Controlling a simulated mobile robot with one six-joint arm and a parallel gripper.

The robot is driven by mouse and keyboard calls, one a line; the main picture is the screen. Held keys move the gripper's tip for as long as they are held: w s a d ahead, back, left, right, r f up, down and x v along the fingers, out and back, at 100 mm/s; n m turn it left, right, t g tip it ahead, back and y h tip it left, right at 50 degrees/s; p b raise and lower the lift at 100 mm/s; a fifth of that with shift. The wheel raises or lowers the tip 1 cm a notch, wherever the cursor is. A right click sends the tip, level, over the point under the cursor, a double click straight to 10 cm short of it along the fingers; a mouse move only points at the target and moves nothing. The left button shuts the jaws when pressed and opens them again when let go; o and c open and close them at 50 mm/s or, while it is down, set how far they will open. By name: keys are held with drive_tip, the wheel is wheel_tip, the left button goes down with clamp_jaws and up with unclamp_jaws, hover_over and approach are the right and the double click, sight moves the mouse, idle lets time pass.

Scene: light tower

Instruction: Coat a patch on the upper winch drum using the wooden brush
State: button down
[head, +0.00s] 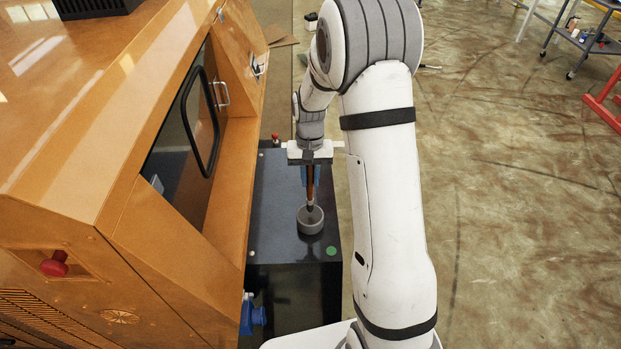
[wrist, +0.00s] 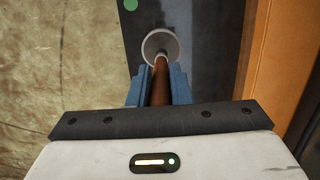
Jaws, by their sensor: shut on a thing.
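My gripper (head: 308,172) is shut on the wooden brush (head: 311,188), which hangs upright with its head down. In the wrist view the brown handle (wrist: 160,82) lies between the blue fingers of my gripper (wrist: 159,86). The brush's lower end is at a small round grey pot (head: 310,221) standing on a dark box top; the pot also shows in the wrist view (wrist: 147,46). The tip is at or inside the pot's mouth; I cannot tell how deep. I cannot make out the upper winch drum in either view.
The dark box top (head: 275,215) has a green dot (head: 331,251) near its right edge. A large orange housing (head: 150,215) with a dark window and handle stands close on the left. Open floor (head: 520,200) lies to the right.

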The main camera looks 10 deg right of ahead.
sight(310, 168)
drive_tip(key=shift+r+p, duration=1.3)
drive_tip(key=shift+r, duration=1.05)
drive_tip(key=shift+f, duration=0.1)
